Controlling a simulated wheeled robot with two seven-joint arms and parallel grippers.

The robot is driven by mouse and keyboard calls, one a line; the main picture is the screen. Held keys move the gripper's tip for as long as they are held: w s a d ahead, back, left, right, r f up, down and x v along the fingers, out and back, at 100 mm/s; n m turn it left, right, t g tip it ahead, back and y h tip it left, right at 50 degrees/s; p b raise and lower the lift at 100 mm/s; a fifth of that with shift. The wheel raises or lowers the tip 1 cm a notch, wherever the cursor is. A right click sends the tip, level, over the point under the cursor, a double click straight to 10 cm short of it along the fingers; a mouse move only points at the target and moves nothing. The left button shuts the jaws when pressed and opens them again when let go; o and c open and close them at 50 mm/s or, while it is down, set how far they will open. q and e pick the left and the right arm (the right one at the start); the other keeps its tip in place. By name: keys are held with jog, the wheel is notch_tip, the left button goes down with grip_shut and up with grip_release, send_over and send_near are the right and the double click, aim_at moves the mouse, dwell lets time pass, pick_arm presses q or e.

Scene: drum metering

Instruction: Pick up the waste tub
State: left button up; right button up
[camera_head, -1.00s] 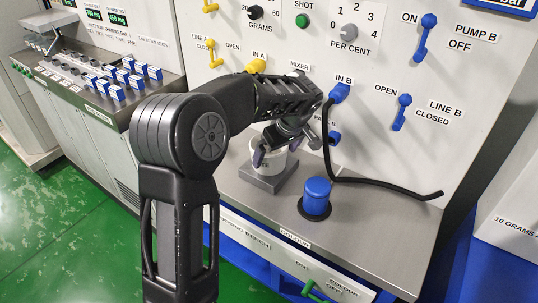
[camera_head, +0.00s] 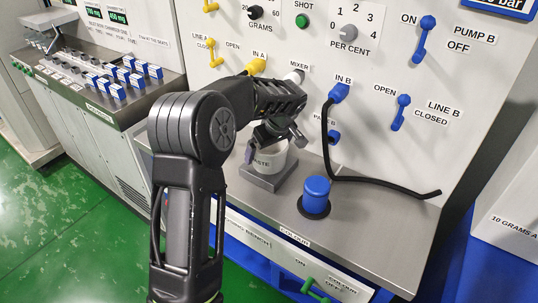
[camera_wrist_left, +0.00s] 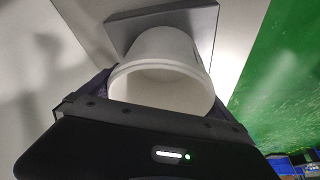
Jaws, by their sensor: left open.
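The white waste tub (camera_head: 272,162) stands upright on a grey square block on the bench, with part of its label showing. It also shows in the left wrist view (camera_wrist_left: 165,62), its open, empty-looking mouth facing the camera. My left gripper (camera_head: 275,146) is open at the tub's upper part. In the left wrist view, one finger is at each side of the tub's rim. I cannot tell whether either finger touches it. The arm hides some of the tub in the head view.
The grey block (camera_head: 262,183) sits on the steel bench (camera_head: 355,225). A blue cylinder (camera_head: 316,194) stands to the right. A black hose (camera_head: 385,183) hangs from IN B and lies along the bench. The panel with valves rises close behind.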

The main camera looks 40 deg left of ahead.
dwell(0.3)
pick_arm(q)
jog(key=c, duration=1.2)
jog(key=shift+o, duration=0.2)
jog(key=shift+r, duration=0.15)
jog(key=shift+r, duration=0.55)
jog(key=s+b, duration=0.4)
jog(key=s, duration=1.4)
jog(key=shift+d+b, duration=0.2)
jog(key=shift+b, duration=0.15)
